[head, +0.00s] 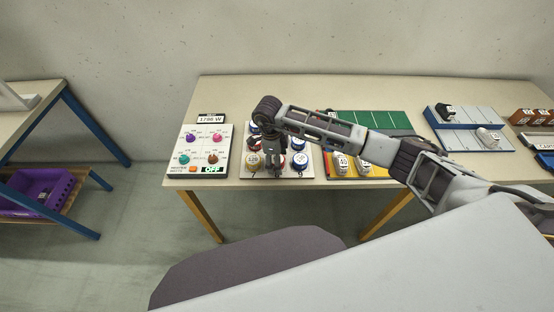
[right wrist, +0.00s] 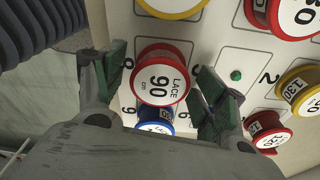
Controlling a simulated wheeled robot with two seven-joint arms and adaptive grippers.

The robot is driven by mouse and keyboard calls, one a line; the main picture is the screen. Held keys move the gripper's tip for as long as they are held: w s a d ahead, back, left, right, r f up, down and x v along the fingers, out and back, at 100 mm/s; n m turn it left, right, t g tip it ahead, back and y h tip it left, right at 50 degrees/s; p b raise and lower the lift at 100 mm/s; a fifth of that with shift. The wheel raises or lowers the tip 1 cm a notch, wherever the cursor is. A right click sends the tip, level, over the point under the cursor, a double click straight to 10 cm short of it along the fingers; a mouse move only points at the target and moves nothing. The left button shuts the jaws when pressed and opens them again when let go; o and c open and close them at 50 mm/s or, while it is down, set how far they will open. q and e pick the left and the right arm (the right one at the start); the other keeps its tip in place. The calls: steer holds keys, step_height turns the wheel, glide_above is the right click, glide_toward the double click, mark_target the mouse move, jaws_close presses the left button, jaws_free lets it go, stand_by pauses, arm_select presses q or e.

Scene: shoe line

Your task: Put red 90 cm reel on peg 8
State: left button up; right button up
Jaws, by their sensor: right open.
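The red reel (right wrist: 160,82), with a white face marked LACE 90 cm, sits between the fingers of my right gripper (right wrist: 160,88) in the right wrist view. The fingers are open, one on each side, with a gap showing at the right. In the head view my right gripper (head: 273,168) points down over the front middle of the white peg board (head: 304,174) and hides what is under it. A digit, perhaps 8, is partly visible beside the reel. I cannot tell whether the reel is fully seated on a peg. My left gripper is not in view.
A bare green-tipped peg (right wrist: 236,75) is right of the gripper, near a 2. A blue reel (right wrist: 155,114) stands close below the red one; a yellow reel (right wrist: 300,88) is farther right. The switch panel (head: 202,150) lies left of the board.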

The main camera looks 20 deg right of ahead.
mark_target(273, 158)
steer(key=shift+r, duration=0.2)
steer(key=shift+r+p, duration=0.35)
steer(key=shift+p, duration=0.15)
step_height(273, 158, up, 12)
steer(key=a+b, duration=0.1)
steer(key=b, duration=0.1)
steer(key=shift+w+a, duration=0.15)
steer(key=shift+w, duration=0.2)
stand_by(0.4)
